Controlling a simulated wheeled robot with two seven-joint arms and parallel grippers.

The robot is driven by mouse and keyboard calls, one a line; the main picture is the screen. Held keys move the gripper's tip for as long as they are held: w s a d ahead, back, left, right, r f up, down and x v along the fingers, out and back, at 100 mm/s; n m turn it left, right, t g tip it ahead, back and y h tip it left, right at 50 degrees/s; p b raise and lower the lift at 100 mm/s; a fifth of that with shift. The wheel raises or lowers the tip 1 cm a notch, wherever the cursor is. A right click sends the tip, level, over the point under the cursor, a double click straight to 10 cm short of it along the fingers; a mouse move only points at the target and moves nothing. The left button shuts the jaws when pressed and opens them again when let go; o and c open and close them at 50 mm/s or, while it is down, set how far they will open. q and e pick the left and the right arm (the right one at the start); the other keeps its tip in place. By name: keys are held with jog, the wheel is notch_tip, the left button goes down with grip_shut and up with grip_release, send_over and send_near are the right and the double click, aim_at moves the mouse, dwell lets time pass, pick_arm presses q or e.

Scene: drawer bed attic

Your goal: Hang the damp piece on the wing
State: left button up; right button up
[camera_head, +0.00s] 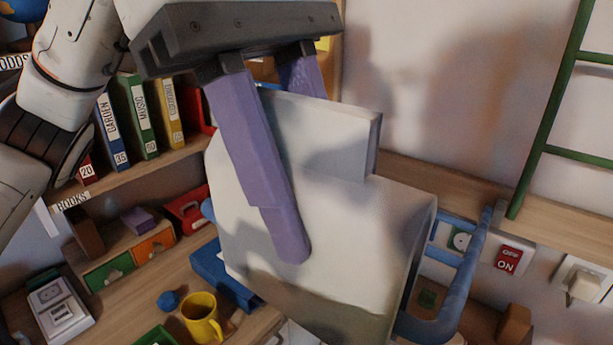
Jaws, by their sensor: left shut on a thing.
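My left gripper (298,175) comes in from the upper left and is shut on a large pale piece (350,215). One purple finger lies across its near face; the other goes behind its top edge. The piece is off-white, thick-edged and stepped at the top, with a darker grey-brown band along its bottom. I take it for the damp piece, though dampness cannot be told for certain. A blue curved bar (468,265) shows just right of the piece, partly hidden by it; I cannot tell whether it is the wing. My right gripper is not in view.
At left, a shelf holds labelled binders (139,115). Below, a desk carries a yellow mug (202,318), a small drawer box (130,262) and a blue ball (168,300). At right are a red switch plate (508,260), a wall socket (583,281) and a green ladder (548,120).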

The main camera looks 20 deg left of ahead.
aim_at(307, 268)
pick_arm(q)
jog(key=shift+f+b, duration=2)
jog(key=shift+f, duration=0.6)
jog(key=shift+f+b, duration=0.5)
jog(key=shift+f, duration=0.35)
jog(key=o, duration=1.1)
jog(key=p+v, duration=0.2)
jog(key=v, duration=0.8)
jog(key=shift+r, duration=0.2)
